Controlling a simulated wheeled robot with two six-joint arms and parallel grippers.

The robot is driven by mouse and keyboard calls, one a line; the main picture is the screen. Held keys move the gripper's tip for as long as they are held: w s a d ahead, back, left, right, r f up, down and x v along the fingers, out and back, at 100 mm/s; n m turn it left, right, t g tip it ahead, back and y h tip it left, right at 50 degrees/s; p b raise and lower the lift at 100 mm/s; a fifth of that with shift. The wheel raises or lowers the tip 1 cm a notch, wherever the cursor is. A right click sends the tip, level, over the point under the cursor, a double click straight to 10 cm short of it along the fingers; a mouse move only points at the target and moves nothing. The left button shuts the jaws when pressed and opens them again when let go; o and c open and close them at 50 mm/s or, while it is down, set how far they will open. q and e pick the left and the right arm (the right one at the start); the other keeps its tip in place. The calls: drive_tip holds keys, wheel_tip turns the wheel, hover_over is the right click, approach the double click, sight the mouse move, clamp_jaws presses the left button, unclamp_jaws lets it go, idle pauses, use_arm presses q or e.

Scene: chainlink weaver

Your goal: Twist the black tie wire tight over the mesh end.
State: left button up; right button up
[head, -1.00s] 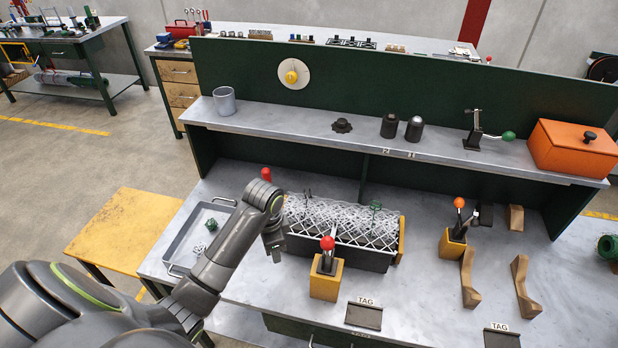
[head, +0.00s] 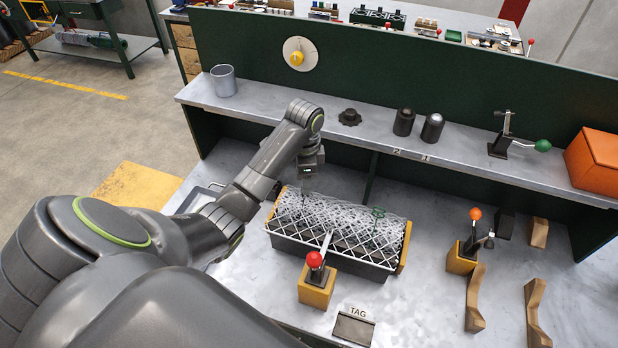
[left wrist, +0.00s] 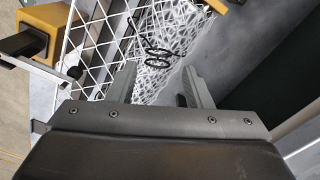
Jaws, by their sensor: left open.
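The white wire mesh (head: 345,222) lies in a dark tray (head: 335,259) on the bench. The black tie wire (left wrist: 157,53) is a loose coil on the mesh in the left wrist view; in the head view it is hard to make out by my gripper. My left gripper (head: 306,188) hangs above the far left end of the mesh. In the left wrist view its two fingers (left wrist: 161,76) are apart, with nothing between them, and the coil lies just beyond the tips. A green tie (head: 377,213) stands at the mesh's right part. My right gripper is out of view.
A yellow block with a red-knobbed lever (head: 315,285) stands in front of the tray. An orange-knobbed lever block (head: 464,255) and wooden pieces (head: 475,300) are to the right. The shelf (head: 390,143) runs behind the mesh.

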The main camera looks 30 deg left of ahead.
use_arm(q)
drive_tip(key=shift+s+r+n, duration=0.1)
drive_tip(key=shift+s+n, duration=0.15)
drive_tip(key=shift+n, duration=1.15)
drive_tip(key=shift+w+n, duration=0.1)
drive_tip(key=shift+n, duration=2.4)
drive_tip(key=n, duration=0.9)
drive_tip(key=shift+n, duration=0.3)
wheel_tip(320, 180, down, 4)
drive_tip(key=shift+f+b, duration=0.1)
drive_tip(key=shift+b, duration=0.2)
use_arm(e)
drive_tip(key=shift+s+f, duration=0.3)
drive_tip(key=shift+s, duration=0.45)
